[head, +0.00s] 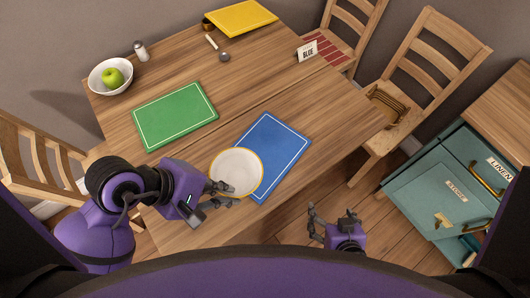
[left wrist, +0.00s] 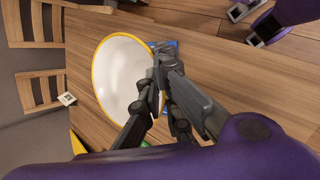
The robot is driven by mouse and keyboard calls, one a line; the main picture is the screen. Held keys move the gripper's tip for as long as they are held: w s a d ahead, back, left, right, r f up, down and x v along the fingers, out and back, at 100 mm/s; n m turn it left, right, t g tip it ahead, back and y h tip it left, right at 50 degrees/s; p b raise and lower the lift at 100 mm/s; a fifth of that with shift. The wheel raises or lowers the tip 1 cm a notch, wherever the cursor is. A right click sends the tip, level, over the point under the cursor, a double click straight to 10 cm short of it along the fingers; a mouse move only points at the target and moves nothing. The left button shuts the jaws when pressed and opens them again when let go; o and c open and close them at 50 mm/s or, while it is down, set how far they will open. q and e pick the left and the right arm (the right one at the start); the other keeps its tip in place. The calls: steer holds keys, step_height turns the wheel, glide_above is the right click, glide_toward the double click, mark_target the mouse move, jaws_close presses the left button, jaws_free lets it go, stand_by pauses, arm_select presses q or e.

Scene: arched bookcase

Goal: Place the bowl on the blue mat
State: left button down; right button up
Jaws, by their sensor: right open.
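A white bowl with a yellow rim (head: 237,171) is at the near left corner of the blue mat (head: 280,146) and covers part of it in the head view. The mat has a thin white border. My left gripper (head: 222,188) is at the bowl's near left rim. In the left wrist view its fingers (left wrist: 158,92) close over the rim of the bowl (left wrist: 120,75), one on each side. Whether the bowl touches the mat I cannot tell. My right gripper (head: 333,222) is open and empty, off the table's near right side.
A green mat (head: 175,115) lies left of the blue mat, and a yellow mat (head: 240,18) at the back. A bowl (head: 98,82) with a green apple (head: 112,77), a shaker (head: 141,51), a spoon (head: 224,57) and a BLUE sign (head: 307,52) stand around. Chairs and a teal cabinet (head: 440,190) flank the table.

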arm_select(q)
steer(key=shift+s+d+r+m, duration=0.1)
steer(key=shift+d+r+m, duration=0.3)
steer(key=shift+d, duration=0.2)
steer(key=shift+s+d+r+m+g, duration=0.2)
steer(key=shift+d+m+g, duration=0.1)
steer(key=shift+d+g, duration=0.1)
arm_select(e)
steer(key=shift+s+d+f, duration=0.2)
steer(key=shift+s+d, duration=0.35)
steer(key=shift+d, duration=0.05)
arm_select(q)
steer(key=shift+d, duration=0.1)
arm_select(e)
steer(key=shift+s, duration=0.1)
arm_select(q)
steer(key=shift+w+d+r+m, duration=0.15)
steer(key=shift+m, duration=0.25)
arm_select(e)
steer(key=shift+a, duration=0.15)
